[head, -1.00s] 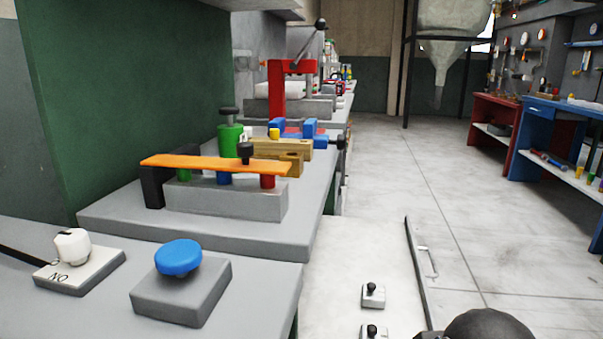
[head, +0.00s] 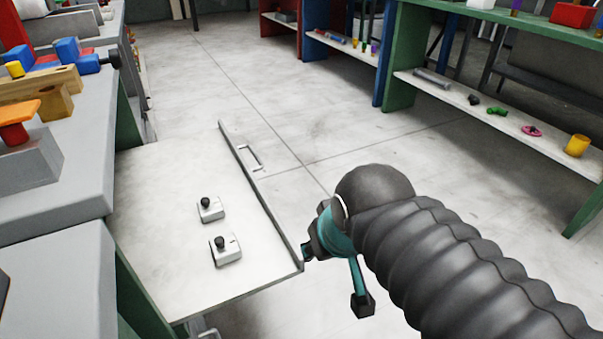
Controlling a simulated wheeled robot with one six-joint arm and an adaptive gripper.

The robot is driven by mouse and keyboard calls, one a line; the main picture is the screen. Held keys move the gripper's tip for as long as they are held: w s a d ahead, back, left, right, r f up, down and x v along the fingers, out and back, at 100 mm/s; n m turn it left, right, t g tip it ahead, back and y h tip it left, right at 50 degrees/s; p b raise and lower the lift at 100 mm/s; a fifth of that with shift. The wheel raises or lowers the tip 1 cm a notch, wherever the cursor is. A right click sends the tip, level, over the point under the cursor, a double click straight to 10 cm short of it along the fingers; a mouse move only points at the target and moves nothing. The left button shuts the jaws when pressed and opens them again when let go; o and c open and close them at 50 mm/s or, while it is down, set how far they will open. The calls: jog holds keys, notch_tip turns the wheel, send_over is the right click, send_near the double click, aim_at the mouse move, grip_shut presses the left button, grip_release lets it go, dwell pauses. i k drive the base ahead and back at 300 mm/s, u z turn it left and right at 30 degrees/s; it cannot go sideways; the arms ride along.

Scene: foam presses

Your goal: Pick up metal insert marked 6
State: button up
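Two small pale metal blocks with black knobs stand on a white pull-out board (head: 165,190). One is the farther block (head: 210,210), the other the nearer block (head: 226,250). No number is readable on either, so I cannot tell which is marked 6. My gripper (head: 335,278) is to the right of both blocks, past the board's right rim. Its teal fingers with dark tips are spread apart with nothing between them. My dark ribbed arm hides part of the floor and the gripper's back.
The board has a raised right edge with a handle (head: 250,157). A grey workbench (head: 60,240) with a wooden block and coloured parts stands on the left. Green, blue and red shelves (head: 400,70) line the upper right. The floor (head: 270,95) between is clear.

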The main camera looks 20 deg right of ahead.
aim_at(225, 249)
jog(key=z, duration=1.4)
jog(key=i, duration=1.35)
jog(key=u, duration=2.7)
